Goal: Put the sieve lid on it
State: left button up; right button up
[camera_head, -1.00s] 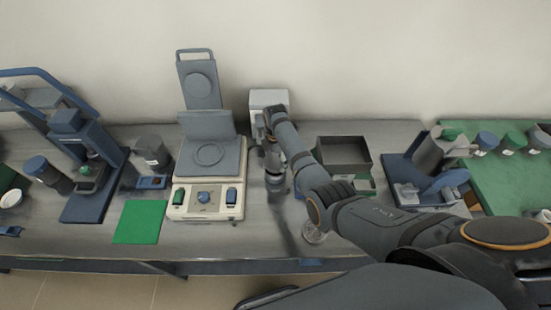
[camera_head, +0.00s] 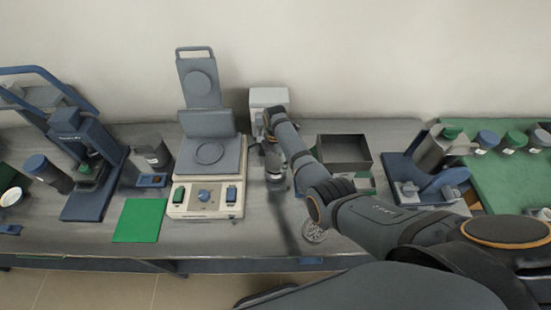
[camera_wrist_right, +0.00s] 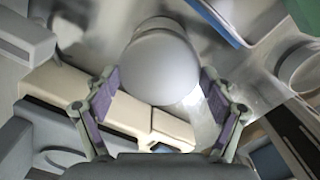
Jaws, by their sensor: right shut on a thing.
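My right gripper (camera_head: 271,148) is above the bench just right of the white hotplate device, fingers pointing down. In the right wrist view my right gripper (camera_wrist_right: 161,90) is shut on a round, smooth light-grey thing (camera_wrist_right: 160,62), which looks like the sieve lid. A grey cylindrical thing (camera_head: 276,174) shows directly below the gripper in the head view; the arm partly hides it. I cannot tell whether the held piece touches it. A shallow round metal dish with a bright, mesh-like inside (camera_head: 314,232) lies near the bench's front edge. My left gripper is not in view.
The hotplate device (camera_head: 205,200) stands close on the left, with a green mat (camera_head: 140,221) beyond it. A grey box (camera_head: 268,97) stands behind the gripper. An open dark bin (camera_head: 345,140) and a blue stand (camera_head: 430,185) are to the right.

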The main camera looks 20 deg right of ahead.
jog(key=shift+f, duration=0.1)
dwell(0.3)
jog(key=shift+f, duration=0.25)
jog(key=o, duration=1.1)
jog(key=shift+c, duration=0.2)
notch_tip(320, 180, up, 5)
jog(key=p, duration=0.5)
jog(key=shift+r, duration=0.1)
jog(key=shift+r+p, duration=0.9)
jog(key=shift+r, duration=0.05)
